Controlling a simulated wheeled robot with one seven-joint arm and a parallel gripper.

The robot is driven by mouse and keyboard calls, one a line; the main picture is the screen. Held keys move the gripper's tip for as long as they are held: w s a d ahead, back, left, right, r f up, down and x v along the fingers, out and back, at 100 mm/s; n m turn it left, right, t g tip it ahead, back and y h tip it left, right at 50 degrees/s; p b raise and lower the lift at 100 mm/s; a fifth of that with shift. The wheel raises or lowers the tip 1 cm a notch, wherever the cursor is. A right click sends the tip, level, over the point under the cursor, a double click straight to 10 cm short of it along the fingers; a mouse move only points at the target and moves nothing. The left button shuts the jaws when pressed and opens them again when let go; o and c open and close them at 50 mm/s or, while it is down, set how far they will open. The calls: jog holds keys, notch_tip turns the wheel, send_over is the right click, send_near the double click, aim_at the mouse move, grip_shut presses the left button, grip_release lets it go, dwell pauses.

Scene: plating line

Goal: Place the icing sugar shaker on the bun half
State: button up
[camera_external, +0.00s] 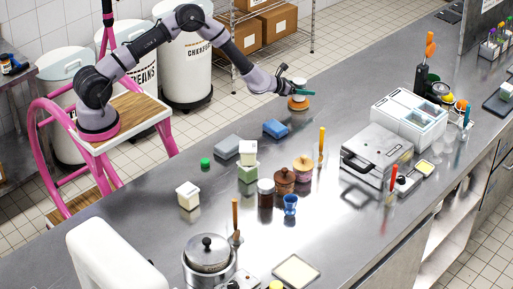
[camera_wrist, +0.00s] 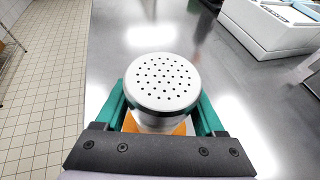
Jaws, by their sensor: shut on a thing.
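The icing sugar shaker (camera_wrist: 162,82) has a round white lid full of small dark holes. In the wrist view it is upright between the teal fingers of my gripper (camera_wrist: 162,100), which is shut on it. An orange-brown round thing, seemingly the bun half (camera_wrist: 182,129), shows under the shaker, mostly hidden. In the external view my gripper (camera_external: 299,92) is at the far edge of the steel counter, with the orange-brown thing (camera_external: 299,106) directly below the shaker. I cannot tell whether the shaker touches it.
A blue sponge (camera_external: 275,128) and a grey block (camera_external: 228,146) lie nearer on the counter (camera_external: 335,120). Jars, stacked tubs and a blue cup stand farther forward. A grill press (camera_external: 376,154) and a white container unit (camera_external: 408,118) are to the right.

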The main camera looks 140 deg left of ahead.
jog(key=shift+f, duration=0.2)
jog(key=o, duration=1.5)
jog(key=shift+r, duration=0.1)
jog(key=shift+r, duration=0.15)
jog(key=v, duration=1.2)
jog(key=shift+r, duration=0.1)
